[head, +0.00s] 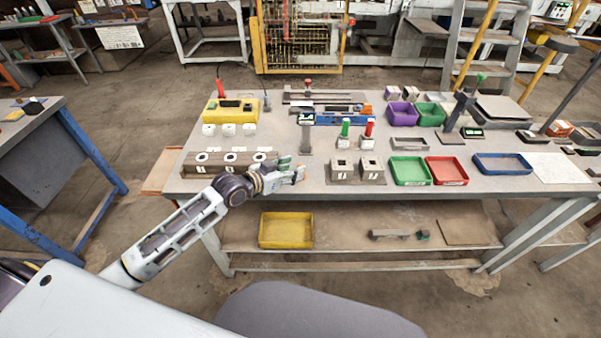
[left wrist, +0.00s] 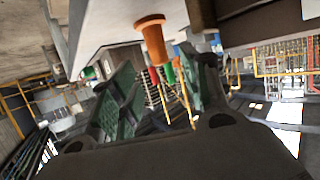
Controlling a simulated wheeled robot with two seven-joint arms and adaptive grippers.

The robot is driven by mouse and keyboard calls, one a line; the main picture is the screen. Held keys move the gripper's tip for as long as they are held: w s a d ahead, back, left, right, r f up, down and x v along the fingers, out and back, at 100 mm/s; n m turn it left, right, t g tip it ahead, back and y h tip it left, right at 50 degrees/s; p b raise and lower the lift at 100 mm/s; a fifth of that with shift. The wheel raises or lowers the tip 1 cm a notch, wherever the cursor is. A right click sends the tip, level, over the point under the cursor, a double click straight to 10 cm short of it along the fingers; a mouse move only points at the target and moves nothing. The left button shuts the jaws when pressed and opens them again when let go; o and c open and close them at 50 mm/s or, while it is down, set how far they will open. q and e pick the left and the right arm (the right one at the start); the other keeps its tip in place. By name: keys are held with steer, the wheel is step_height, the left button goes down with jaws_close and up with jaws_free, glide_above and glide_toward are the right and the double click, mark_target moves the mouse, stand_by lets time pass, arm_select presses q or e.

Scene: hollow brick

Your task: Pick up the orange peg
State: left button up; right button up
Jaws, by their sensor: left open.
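The orange peg (left wrist: 152,42) shows in the left wrist view, with a wider flange at one end. It appears between the two green-padded fingers of my left gripper (left wrist: 160,78), with space on both sides. In the head view my left gripper (head: 293,173) is low over the front of the workbench, just right of the brown block with round holes. My left gripper is open. My right gripper is in neither view.
The brown holed block (head: 205,168) lies left of the gripper on the workbench (head: 320,205). A green peg (head: 345,128) and a red peg (head: 369,129) stand behind. Green (head: 409,171) and red (head: 446,171) trays lie further right.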

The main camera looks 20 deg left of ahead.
mark_target(300, 165)
arm_select(q)
steer(key=shift+w+d+f, duration=0.15)
steer(key=shift+w+d, duration=0.05)
steer(key=shift+w, duration=0.25)
steer(key=shift+x, duration=1.15)
steer(key=shift+w+d+f, duration=0.15)
steer(key=shift+w+f, duration=0.15)
steer(key=shift+w, duration=0.2)
steer(key=shift+w+d+f, duration=0.1)
steer(key=shift+w+d, duration=0.05)
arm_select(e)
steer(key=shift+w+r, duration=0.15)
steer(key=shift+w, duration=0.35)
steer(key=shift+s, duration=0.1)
arm_select(q)
steer(key=shift+c, duration=1.1)
steer(key=c, duration=0.8)
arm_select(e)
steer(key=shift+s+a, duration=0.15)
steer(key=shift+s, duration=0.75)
